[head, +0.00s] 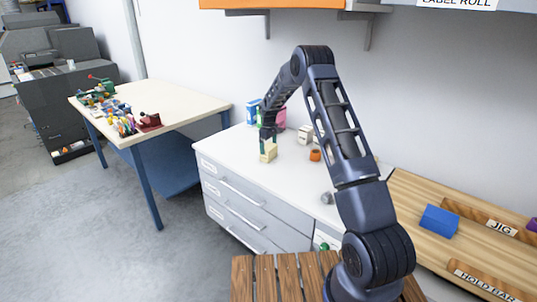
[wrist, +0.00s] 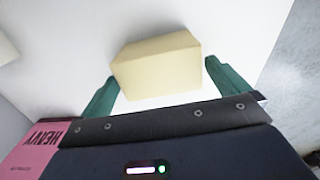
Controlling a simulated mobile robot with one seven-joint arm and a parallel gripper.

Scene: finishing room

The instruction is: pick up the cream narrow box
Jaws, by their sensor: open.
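The cream narrow box (head: 268,154) stands on the white drawer-unit top, near its front edge, in the head view. In the wrist view the cream box (wrist: 157,66) lies between and slightly beyond the tips of my two green fingers. My gripper (head: 268,142) is open, just above or around the box; its fingers (wrist: 160,84) are spread on either side with gaps visible. I cannot tell whether either finger touches the box.
A pink box marked HEAVY (wrist: 42,150) is close to my gripper in the wrist view. On the white counter (head: 235,150) are an orange roll (head: 315,155), a pale box (head: 305,133) and a blue box (head: 253,112). A wooden bench with a blue block (head: 440,220) is at right.

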